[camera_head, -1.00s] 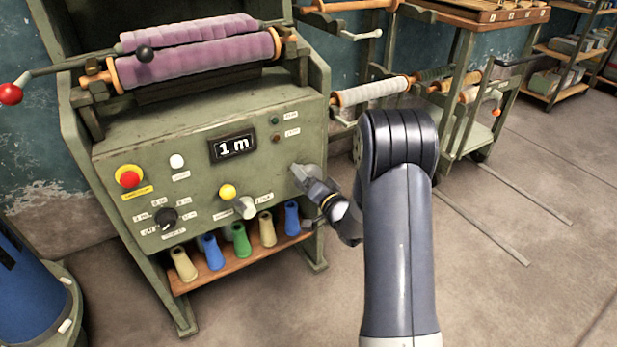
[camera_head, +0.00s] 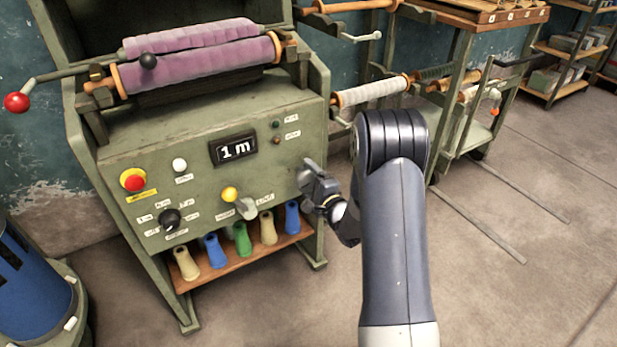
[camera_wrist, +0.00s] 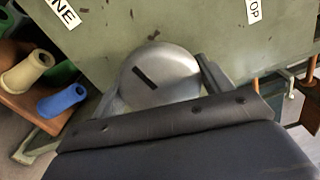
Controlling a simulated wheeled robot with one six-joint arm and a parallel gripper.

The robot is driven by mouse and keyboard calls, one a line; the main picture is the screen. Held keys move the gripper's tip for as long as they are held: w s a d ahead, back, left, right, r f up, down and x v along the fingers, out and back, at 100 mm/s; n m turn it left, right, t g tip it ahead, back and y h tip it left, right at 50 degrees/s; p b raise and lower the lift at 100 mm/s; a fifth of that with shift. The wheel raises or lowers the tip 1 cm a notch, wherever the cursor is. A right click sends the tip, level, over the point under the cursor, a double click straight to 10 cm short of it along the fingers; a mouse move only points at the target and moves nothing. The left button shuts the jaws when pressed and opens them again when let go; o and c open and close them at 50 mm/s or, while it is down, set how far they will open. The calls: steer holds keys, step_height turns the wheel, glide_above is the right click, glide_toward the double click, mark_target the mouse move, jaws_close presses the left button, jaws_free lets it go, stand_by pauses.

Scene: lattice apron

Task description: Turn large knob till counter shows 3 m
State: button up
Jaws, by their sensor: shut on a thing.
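The counter (camera_head: 233,149) on the green machine's panel reads "1 m" in the head view. The large knob (camera_wrist: 160,74) is a round grey disc with a dark slot mark, which slants in the wrist view. My gripper (camera_wrist: 158,88) has one finger on each side of the knob and is shut on it. In the head view my gripper (camera_head: 312,178) is at the right side of the panel and mostly hides the knob.
The panel also bears a red stop button (camera_head: 133,181), a yellow button (camera_head: 229,194), a black selector (camera_head: 168,219) and a small grey lever knob (camera_head: 246,208). Several coloured cones stand on a wooden shelf (camera_head: 230,262) below. A blue drum (camera_head: 35,295) stands at the left.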

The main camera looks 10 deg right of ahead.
steer(key=shift+m, duration=1)
steer(key=o, duration=1)
steer(key=shift+s+p, duration=0.1)
steer(key=shift+p, duration=0.2)
steer(key=p+v, duration=0.1)
steer(key=v, duration=0.9)
steer(key=shift+s+d, duration=0.15)
steer(key=shift+s, duration=0.15)
